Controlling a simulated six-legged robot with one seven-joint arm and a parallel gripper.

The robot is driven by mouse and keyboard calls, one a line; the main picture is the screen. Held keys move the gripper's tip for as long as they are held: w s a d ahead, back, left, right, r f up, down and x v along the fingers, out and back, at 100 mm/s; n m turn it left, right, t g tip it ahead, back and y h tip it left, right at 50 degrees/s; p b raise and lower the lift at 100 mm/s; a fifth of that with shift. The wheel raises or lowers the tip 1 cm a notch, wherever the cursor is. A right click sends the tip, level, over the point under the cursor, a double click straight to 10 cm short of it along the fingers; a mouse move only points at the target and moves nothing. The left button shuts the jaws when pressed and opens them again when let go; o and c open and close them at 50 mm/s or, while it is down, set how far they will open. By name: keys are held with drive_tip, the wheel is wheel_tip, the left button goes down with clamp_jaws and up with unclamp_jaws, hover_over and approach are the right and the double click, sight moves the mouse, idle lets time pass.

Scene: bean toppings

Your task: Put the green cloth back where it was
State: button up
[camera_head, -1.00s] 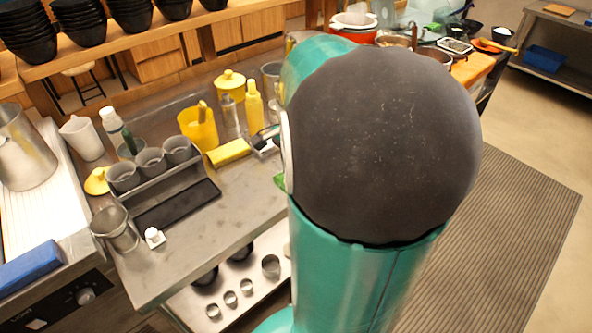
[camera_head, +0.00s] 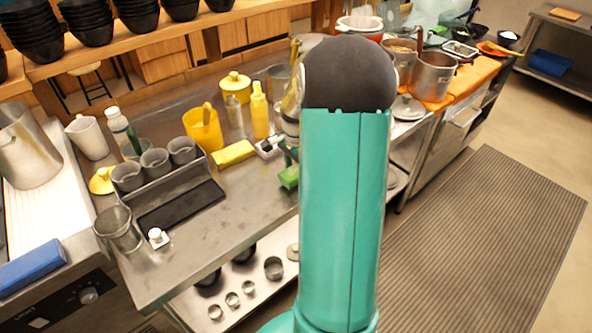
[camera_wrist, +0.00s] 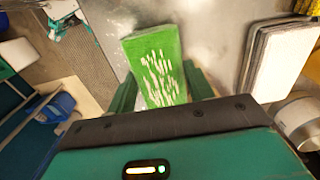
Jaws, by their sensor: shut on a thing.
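The green cloth (camera_head: 289,178) is a thick, flat rectangle at the counter's right side, just left of my arm. In the wrist view the green cloth (camera_wrist: 152,58) has pale streaks on its face and sticks out between the two fingers of my gripper (camera_wrist: 160,76). My gripper is shut on its near end. In the head view my gripper (camera_head: 285,153) is small and partly hidden by my arm. I cannot tell whether the cloth touches the steel counter (camera_head: 245,198) or hangs above it.
A yellow block (camera_head: 233,153), a yellow container (camera_head: 203,130) and a yellow bottle (camera_head: 259,112) stand left of my gripper. Metal pots (camera_head: 434,75) stand beyond my arm at the right. A rack of grey cups (camera_head: 154,163) is at the left. The striped floor mat (camera_head: 480,240) is clear.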

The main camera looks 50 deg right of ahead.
sight(296, 170)
drive_tip(key=shift+f, duration=0.6)
drive_tip(key=shift+f, duration=0.1)
drive_tip(key=o, duration=1.1)
drive_tip(key=shift+c, duration=0.2)
wheel_tip(296, 170, up, 12)
drive_tip(key=shift+r, duration=0.2)
drive_tip(key=a+r+n+t, duration=0.1)
drive_tip(key=a+r+n, duration=0.35)
drive_tip(key=a, duration=0.55)
drive_tip(key=s+a+r+n+t, duration=0.1)
drive_tip(key=s+a+n, duration=0.3)
drive_tip(key=a, duration=0.4)
drive_tip(key=s+a+r+n+t, duration=0.2)
drive_tip(key=s+a+n, duration=0.2)
drive_tip(key=a, duration=0.3)
drive_tip(key=s+a+r+n+t, duration=0.1)
drive_tip(key=s+a+r+n, duration=0.1)
drive_tip(key=s+a+n, duration=0.2)
drive_tip(key=a+n, duration=0.2)
drive_tip(key=a, duration=0.2)
drive_tip(key=shift+a+n+t, duration=0.3)
drive_tip(key=shift+a+n, duration=0.05)
